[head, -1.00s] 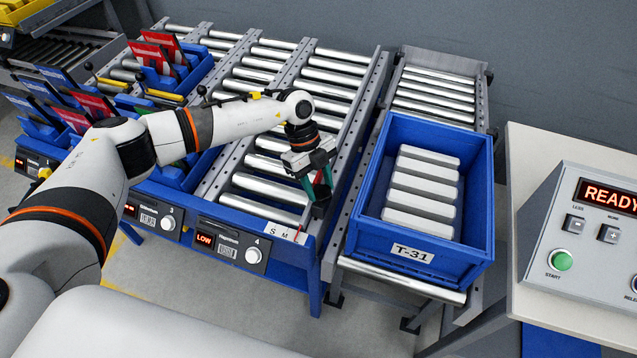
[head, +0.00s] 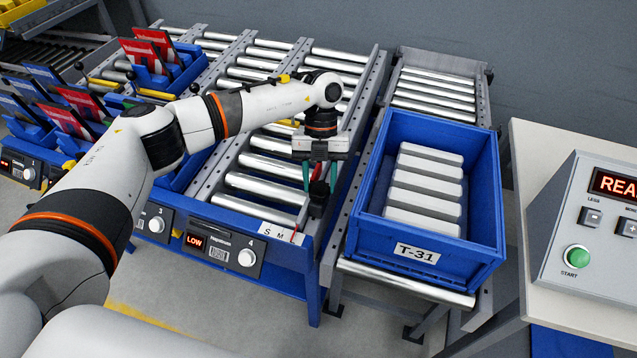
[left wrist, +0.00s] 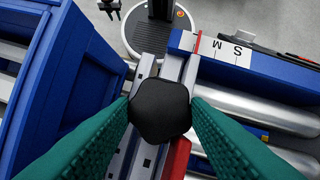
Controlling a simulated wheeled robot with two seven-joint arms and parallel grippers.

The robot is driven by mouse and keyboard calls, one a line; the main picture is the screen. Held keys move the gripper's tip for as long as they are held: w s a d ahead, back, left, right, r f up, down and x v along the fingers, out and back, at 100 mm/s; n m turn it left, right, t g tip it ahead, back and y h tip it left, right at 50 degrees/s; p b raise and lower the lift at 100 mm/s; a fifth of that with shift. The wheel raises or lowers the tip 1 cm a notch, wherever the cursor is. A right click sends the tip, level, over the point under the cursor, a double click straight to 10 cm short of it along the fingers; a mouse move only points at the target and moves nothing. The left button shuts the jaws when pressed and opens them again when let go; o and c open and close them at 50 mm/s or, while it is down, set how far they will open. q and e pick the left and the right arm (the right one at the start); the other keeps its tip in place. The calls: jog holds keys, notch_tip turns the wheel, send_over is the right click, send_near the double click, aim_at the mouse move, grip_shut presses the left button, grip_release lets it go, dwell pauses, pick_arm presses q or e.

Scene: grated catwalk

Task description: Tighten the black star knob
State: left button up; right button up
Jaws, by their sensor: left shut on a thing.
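The black star knob (left wrist: 160,111) is a rounded, lobed black cap in the middle of the left wrist view. It sits over a grey slotted rail at the side of the roller lane. My left gripper (head: 319,188) is shut on it, with one green ribbed finger on either side; the gripper also shows in the left wrist view (left wrist: 160,114). A red piece (left wrist: 177,158) shows beside the knob. A white label with S and M (left wrist: 221,48) lies on the blue front rail, with a thin red pointer by it. The knob's stem is hidden. My right gripper is out of view.
A blue tote marked T-31 (head: 417,254) with several pale grey bars stands close to the right of the gripper. A control console (head: 590,225) is at the far right. Blue bins with red and blue cards (head: 150,60) stand left, behind my arm.

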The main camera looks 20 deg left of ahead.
pick_arm(q)
jog(key=shift+m+y+b, duration=0.3)
jog(key=shift+m, duration=0.3)
jog(key=shift+d, duration=0.1)
jog(key=shift+w, duration=0.1)
jog(key=o, duration=1)
jog(key=b+v, duration=0.2)
jog(key=v, duration=1)
